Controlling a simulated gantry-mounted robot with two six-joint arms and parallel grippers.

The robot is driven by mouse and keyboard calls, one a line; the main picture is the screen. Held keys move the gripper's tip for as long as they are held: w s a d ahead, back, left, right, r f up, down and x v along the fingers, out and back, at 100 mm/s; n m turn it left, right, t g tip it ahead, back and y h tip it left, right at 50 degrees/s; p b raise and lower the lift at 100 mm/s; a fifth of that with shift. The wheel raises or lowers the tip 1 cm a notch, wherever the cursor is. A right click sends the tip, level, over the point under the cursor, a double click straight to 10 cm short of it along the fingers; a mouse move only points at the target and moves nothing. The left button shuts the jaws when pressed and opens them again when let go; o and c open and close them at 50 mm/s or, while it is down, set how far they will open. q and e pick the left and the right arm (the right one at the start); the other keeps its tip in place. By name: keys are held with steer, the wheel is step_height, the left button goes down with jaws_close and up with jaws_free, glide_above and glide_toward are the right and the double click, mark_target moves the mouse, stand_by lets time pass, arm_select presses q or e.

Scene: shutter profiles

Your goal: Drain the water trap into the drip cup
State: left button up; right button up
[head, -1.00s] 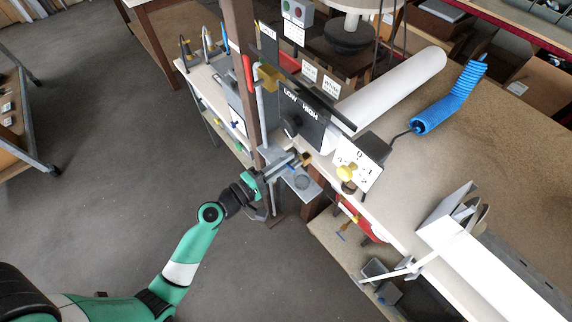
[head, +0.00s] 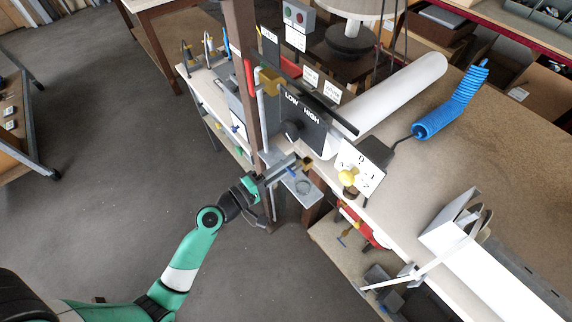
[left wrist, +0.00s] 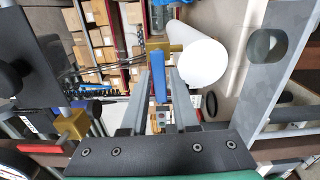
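My left gripper (head: 299,163) reaches in from the left to a small brass fitting (head: 307,164) under the bench edge. In the left wrist view its two fingers (left wrist: 160,88) stand apart, on either side of a blue lever (left wrist: 158,78). Narrow gaps show beside the lever. The lever hangs from a brass fitting (left wrist: 165,47) against a white rounded body (left wrist: 203,62); I cannot tell whether this is the water trap. A grey plate (head: 300,181) with a round opening lies just below the gripper. I cannot make out a drip cup. My right gripper is not in view.
A brown post (head: 246,80) stands close beside the gripper. In the wrist view a grey holed plate (left wrist: 252,85) is close at right. Open floor lies left.

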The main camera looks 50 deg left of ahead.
arm_select(q)
steer(key=shift+o, duration=1.1)
steer(key=s+b, duration=0.1)
steer(key=s, duration=1)
steer(key=shift+s, duration=0.35)
steer(key=shift+a, duration=0.1)
